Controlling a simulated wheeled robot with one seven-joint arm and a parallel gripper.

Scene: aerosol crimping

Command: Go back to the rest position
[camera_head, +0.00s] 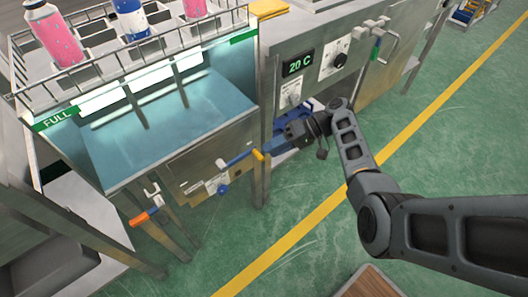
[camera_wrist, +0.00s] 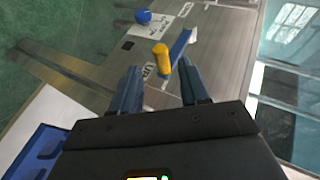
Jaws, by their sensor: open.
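My gripper (camera_wrist: 158,88) is open in the wrist view, its two dark fingers apart with nothing held between them. Beyond the fingertips a yellow-capped handle (camera_wrist: 161,56) stands out from the metal panel of the water bath, with a blue lever (camera_wrist: 182,44) beside it; I cannot tell how far they are from the fingers. In the head view my arm reaches in from the right, and its wrist end (camera_head: 308,128) is low in front of the cabinet, right of the yellow handle (camera_head: 258,156).
The water bath (camera_head: 170,130) holds blue water, with pink and blue cans in a rack (camera_head: 100,45) above. A control panel (camera_head: 298,65) reads 20 C. A blue tray (camera_wrist: 38,152) is close to my gripper. Green floor (camera_head: 440,150) with a yellow line is open at right.

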